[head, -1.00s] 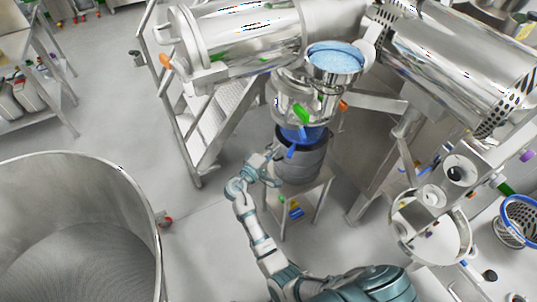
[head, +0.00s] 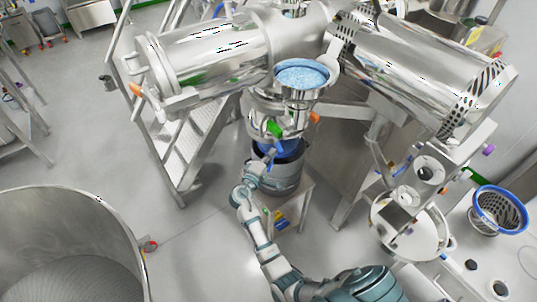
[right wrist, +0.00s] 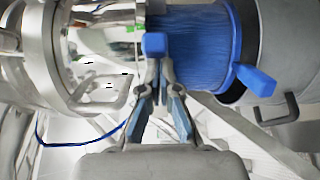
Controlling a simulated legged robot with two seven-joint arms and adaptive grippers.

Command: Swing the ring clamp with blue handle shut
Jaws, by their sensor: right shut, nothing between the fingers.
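A blue sleeve (right wrist: 190,45) joins the steel vessel to the grey drum in the right wrist view; it also shows in the head view (head: 286,149). One blue handle (right wrist: 155,45) sits at the vessel end of the sleeve, right at my fingertips. A second blue handle (right wrist: 255,80) sticks out at the drum end. I cannot tell whether either clamp ring is fully closed. My right gripper (right wrist: 155,68) is shut and empty, its tips at or just short of the first handle; contact is unclear. It also shows in the head view (head: 262,169). My left gripper is out of view.
The vessel carries a green handle (head: 274,128) and an orange handle (head: 314,117). The grey drum (head: 285,178) stands on a small stand beneath. Steps (head: 185,150) stand to the left, a large steel bin (head: 100,210) at lower left. Open floor lies between.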

